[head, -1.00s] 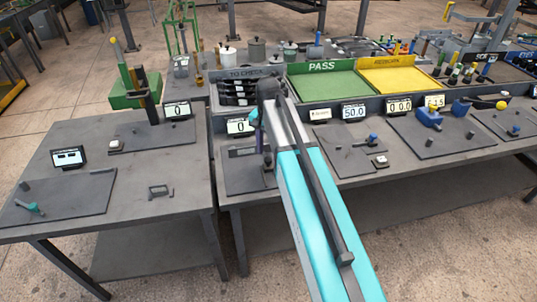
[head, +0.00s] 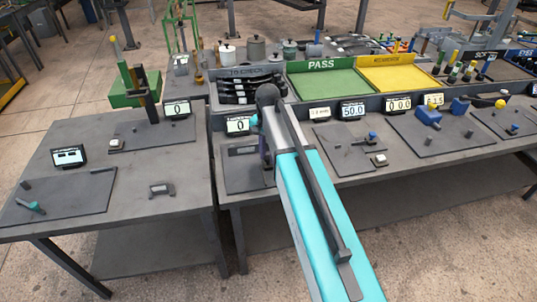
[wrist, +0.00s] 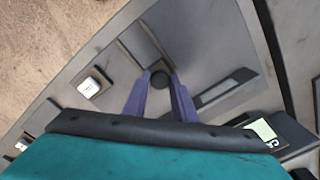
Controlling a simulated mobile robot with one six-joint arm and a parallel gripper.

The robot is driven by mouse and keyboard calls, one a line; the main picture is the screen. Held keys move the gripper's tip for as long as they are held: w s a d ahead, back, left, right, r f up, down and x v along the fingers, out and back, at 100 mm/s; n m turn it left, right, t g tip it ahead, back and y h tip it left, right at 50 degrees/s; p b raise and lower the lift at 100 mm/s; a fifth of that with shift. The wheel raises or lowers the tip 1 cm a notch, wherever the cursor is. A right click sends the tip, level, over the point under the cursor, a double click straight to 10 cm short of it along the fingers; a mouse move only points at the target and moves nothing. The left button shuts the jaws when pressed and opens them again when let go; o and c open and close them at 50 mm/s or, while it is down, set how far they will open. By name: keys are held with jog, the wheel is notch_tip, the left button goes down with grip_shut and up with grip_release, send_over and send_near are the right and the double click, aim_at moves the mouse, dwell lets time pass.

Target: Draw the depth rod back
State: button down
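My gripper (wrist: 160,88) points down at a dark grey plate (wrist: 135,65) in the wrist view, its two purple fingers apart. A slotted grey strip (wrist: 216,92) lies on the plate right of the fingers. A readout (wrist: 264,130) with a label starting "CA" stands nearby. In the head view my arm hides most of the gripper; the plate (head: 238,180) and a readout showing 0 (head: 238,124) are beside it. I cannot make out the depth rod for certain.
In the head view, the left table (head: 130,200) carries other gauges, a black tray (head: 248,90) stands behind, and green PASS (head: 330,88) and yellow (head: 398,76) trays lie to the right.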

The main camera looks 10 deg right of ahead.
jog(key=shift+s, duration=3.45)
jog(key=c, duration=1.5)
grip_release()
jog(key=shift+s, duration=0.15)
jog(key=shift+o, duration=0.2)
jog(key=shift+r, duration=0.15)
jog(key=shift+w+r, duration=0.2)
jog(key=shift+r, duration=0.5)
notch_tip(320, 180, up, 12)
jog(key=b, duration=0.3)
jog(key=shift+s, duration=0.1)
